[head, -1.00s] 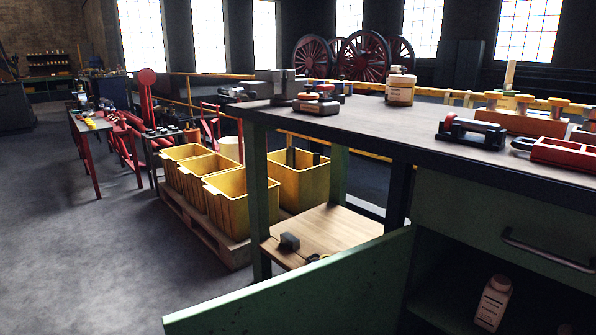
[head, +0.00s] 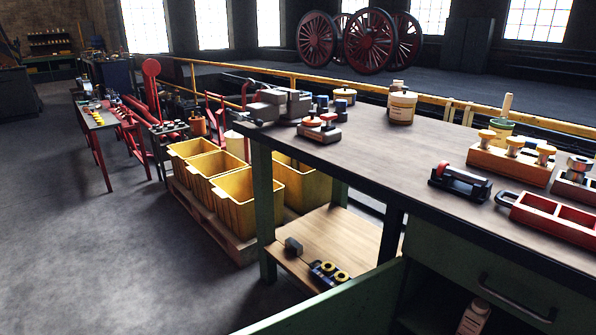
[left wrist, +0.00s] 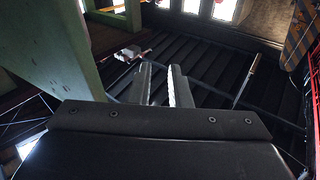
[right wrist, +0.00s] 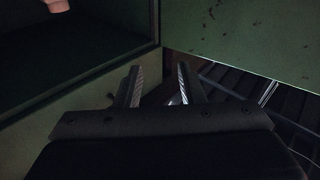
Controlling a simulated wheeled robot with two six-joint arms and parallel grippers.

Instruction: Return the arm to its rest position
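Neither of my arms shows in the head view. In the left wrist view my left gripper (left wrist: 161,82) has its two fingers apart with nothing between them. A pale bottle (right wrist: 57,5) is partly cut off inside the cabinet at the upper left.
The green workbench (head: 375,155) fills the right side, its cabinet door (head: 345,305) open at the front. A red tray (head: 545,215) and a wooden block with knobs (head: 505,165) lie on top. Yellow bins (head: 245,205) stand on a pallet. The floor at left (head: 100,260) is clear.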

